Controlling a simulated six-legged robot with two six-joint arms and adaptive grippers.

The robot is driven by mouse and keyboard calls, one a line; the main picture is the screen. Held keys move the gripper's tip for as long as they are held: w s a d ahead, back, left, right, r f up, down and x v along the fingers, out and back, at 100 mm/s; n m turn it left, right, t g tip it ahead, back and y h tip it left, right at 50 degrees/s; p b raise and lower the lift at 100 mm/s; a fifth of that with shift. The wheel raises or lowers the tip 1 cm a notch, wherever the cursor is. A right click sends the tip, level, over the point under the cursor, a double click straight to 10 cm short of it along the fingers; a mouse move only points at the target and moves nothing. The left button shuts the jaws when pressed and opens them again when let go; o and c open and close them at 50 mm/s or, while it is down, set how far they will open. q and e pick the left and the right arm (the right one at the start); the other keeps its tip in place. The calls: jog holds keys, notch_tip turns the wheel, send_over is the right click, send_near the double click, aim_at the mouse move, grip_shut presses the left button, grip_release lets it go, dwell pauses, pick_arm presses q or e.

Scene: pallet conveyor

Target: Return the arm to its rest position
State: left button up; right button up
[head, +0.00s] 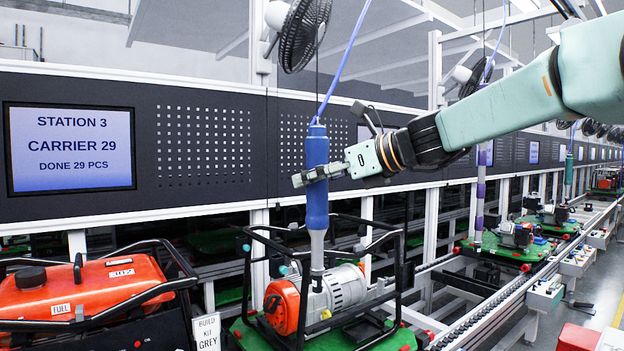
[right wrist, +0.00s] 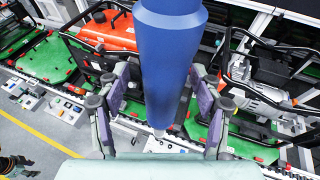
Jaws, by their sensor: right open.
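My right gripper (head: 320,174) comes in from the right in the head view, at the middle of a blue hanging tool (head: 317,205). The tool hangs upright on a blue hose, its tip down at the engine of a generator (head: 345,286). In the right wrist view my right gripper (right wrist: 160,78) is open, with one finger on each side of the blue tool (right wrist: 168,50). Whether the fingers touch it I cannot tell. My left gripper is not in view.
The generator's black tube frame stands on a green carrier (head: 400,338) close below. An orange-tanked generator (head: 85,290) is at the left. A dark panel with a station screen (head: 72,148) runs behind. The conveyor rail (head: 490,310) leads right, with more carriers.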

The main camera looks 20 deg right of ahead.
jog(key=s+d+n+t+h, duration=0.1)
jog(key=s+d+n+h, duration=0.15)
jog(key=d, duration=0.45)
notch_tip(320, 180, down, 9)
jog(key=d+n+h, duration=0.3)
jog(key=n, duration=0.1)
jog(key=s+f+n+g+h+b, duration=0.25)
jog(key=f+n+b, duration=0.2)
jog(key=f, duration=1.15)
jog(key=s+f+n+g+h+b, duration=0.1)
jog(key=s+f+n+h+b, duration=0.35)
jog(key=f, duration=1.25)
jog(key=s+a+f+n+g+y+b, duration=0.15)
jog(key=s+f+n, duration=0.4)
jog(key=f, duration=0.55)
jog(key=s+a+f+n+g+y+b, duration=0.1)
jog(key=s+a+f+n+b, duration=0.2)
jog(key=s+f, duration=0.6)
pick_arm(q)
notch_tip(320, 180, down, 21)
jog(key=b, duration=0.7)
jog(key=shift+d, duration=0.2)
pick_arm(e)
jog(key=s+a+f+n+g, duration=0.2)
jog(key=s+f+g, duration=0.4)
jog(key=s+f, duration=1.5)
jog(key=shift+s+n+y, duration=0.4)
jog(key=shift+s+n, duration=0.3)
jog(key=shift+s, duration=0.3)
